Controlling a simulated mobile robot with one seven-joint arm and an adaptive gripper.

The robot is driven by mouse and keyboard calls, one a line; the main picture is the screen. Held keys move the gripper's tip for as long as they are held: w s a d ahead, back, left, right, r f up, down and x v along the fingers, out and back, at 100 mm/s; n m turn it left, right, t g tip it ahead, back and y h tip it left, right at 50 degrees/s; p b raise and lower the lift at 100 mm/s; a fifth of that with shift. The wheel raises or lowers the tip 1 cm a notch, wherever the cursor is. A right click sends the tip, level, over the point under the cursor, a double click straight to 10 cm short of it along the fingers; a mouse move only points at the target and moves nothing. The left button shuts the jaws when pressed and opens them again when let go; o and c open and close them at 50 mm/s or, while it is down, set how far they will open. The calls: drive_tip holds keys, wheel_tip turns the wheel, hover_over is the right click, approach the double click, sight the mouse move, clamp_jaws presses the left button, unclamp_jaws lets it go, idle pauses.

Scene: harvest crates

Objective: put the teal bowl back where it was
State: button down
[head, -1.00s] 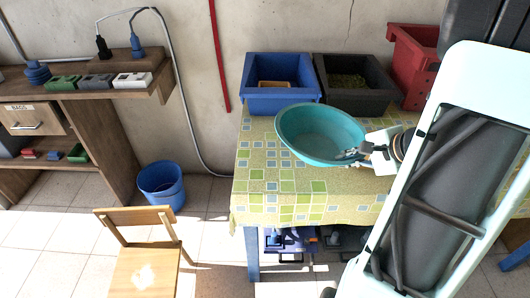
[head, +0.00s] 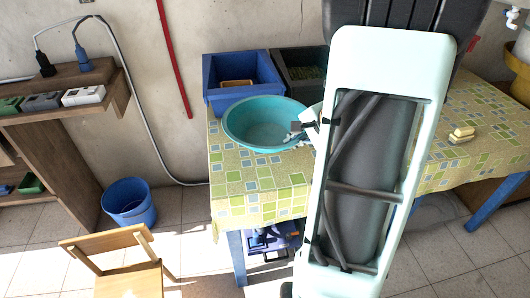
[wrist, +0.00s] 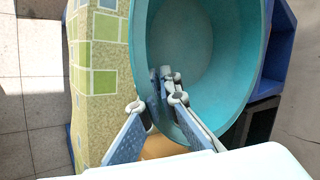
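The teal bowl (head: 262,122) is over the left part of the cloth-covered table, in front of the blue crate. It looks empty apart from the finger reaching inside. My gripper (head: 303,133) is at its right rim in the head view. In the wrist view my gripper (wrist: 157,102) has one finger outside the wall and one inside the teal bowl (wrist: 210,60), closed on the rim. My arm hides part of the table. I cannot tell whether the bowl's base touches the cloth.
A blue crate (head: 211,82) and a dark crate (head: 287,58) stand at the table's back. Yellow blocks (head: 462,134) lie on the patterned table (head: 255,205) at right. A blue bucket (head: 129,203) and a wooden chair (head: 125,275) stand on the floor at left.

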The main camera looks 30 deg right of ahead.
drive_tip(key=x, duration=0.3)
drive_tip(key=w+r+x, duration=0.1)
drive_tip(key=x, duration=0.3)
drive_tip(key=a+x, duration=0.1)
drive_tip(key=x, duration=0.2)
drive_tip(key=shift+w+f+b, duration=0.15)
drive_tip(key=shift+w+b, duration=0.25)
drive_tip(key=shift+w, duration=0.1)
drive_tip(key=shift+w+a+f+b, duration=0.1)
drive_tip(key=shift+f+b, duration=0.15)
drive_tip(key=shift+f, duration=0.65)
drive_tip(key=shift+w+f+b, duration=0.15)
drive_tip(key=shift+f+b, duration=0.05)
drive_tip(key=shift+f, duration=0.7)
drive_tip(key=shift+f, duration=0.15)
drive_tip(key=c, duration=2.2)
unclamp_jaws()
drive_tip(key=shift+o, duration=0.2)
drive_tip(key=p+v, duration=0.1)
drive_tip(key=v, duration=1.1)
drive_tip(key=shift+s+p, duration=0.2)
drive_tip(key=shift+p, duration=0.2)
